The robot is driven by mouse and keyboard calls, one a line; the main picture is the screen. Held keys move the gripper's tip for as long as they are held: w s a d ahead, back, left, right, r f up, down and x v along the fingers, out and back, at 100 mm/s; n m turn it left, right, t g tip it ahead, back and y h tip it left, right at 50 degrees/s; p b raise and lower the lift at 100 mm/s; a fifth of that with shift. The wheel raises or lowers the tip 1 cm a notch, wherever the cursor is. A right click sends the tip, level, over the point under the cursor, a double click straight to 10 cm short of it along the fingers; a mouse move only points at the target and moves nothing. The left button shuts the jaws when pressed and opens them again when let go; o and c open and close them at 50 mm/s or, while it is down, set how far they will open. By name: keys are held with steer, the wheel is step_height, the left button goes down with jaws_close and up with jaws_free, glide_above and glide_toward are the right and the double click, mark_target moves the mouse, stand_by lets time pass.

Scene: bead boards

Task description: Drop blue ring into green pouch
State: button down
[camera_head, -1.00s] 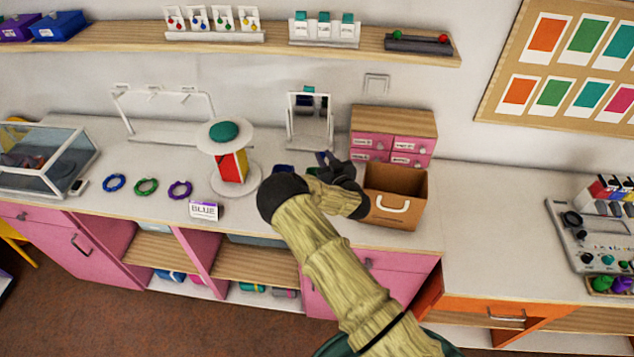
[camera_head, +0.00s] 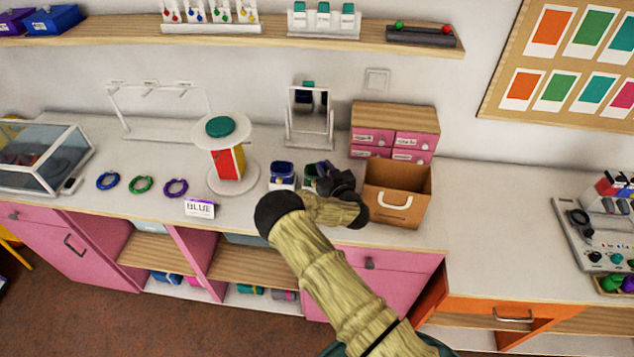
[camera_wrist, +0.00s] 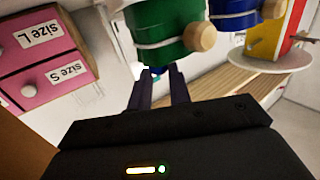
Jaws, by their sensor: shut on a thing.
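The green pouch (camera_wrist: 160,25), with a pale cord and a wooden bead, fills the upper middle of the wrist view. In the head view the green pouch (camera_head: 309,176) is partly hidden by my gripper. My gripper (camera_wrist: 159,76) has its dark fingers close together, right by the green pouch. In the head view my gripper (camera_head: 322,169) is over or beside that pouch; I cannot tell which. It is shut on a small blue thing (camera_wrist: 157,71), likely the blue ring, mostly hidden between the fingertips.
A blue pouch (camera_head: 283,174) stands left of the green one. An open brown box (camera_head: 397,207) is close on the right, with a pink drawer unit (camera_head: 394,113) behind. A mirror (camera_head: 309,112) and a round stand (camera_head: 231,165) are nearby. Several bracelets (camera_head: 141,184) lie left.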

steer(key=c, duration=1.2)
jaws_free()
steer(key=shift+r, duration=0.15)
step_height(320, 180, up, 10)
steer(key=b, duration=0.3)
